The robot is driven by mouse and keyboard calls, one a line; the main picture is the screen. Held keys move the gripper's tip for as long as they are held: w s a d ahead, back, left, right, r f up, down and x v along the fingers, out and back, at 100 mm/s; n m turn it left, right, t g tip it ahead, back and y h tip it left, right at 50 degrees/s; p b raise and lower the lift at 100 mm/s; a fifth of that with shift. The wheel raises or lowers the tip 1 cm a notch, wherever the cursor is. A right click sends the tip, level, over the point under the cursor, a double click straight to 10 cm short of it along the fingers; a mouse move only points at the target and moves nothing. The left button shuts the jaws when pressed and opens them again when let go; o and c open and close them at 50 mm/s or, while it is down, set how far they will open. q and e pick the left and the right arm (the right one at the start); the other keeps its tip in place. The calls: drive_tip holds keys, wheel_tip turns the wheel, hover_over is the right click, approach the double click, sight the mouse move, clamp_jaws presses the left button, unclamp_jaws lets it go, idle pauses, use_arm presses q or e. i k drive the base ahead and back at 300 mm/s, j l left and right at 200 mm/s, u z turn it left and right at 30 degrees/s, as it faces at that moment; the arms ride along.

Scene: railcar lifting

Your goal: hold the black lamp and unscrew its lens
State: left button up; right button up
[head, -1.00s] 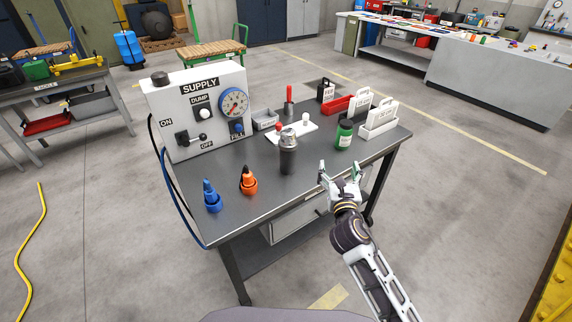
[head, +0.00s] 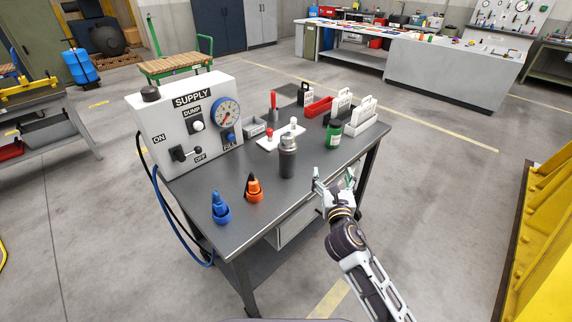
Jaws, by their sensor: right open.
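The black lamp (head: 288,163) seems to be the dark upright cylinder with a grey metallic top, standing near the middle of the dark table. Its top part (head: 289,142) looks like the lens end, but details are too small to tell. My right gripper (head: 334,177) is open and empty at the table's front right edge, to the right of the lamp and apart from it. My left gripper is not in view.
The front middle of the tabletop is clear.

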sight(287, 162)
drive_tip(key=j+z, duration=0.2)
drive_tip(key=j, duration=0.35)
drive_tip(key=i+j+z, duration=0.15)
drive_tip(key=j, duration=0.4)
drive_tip(key=i+j+z, duration=0.15)
drive_tip(key=j, duration=0.2)
drive_tip(key=j+z, duration=0.1)
drive_tip(key=j, duration=0.25)
drive_tip(key=i+j+z, duration=0.15)
drive_tip(key=j, duration=0.2)
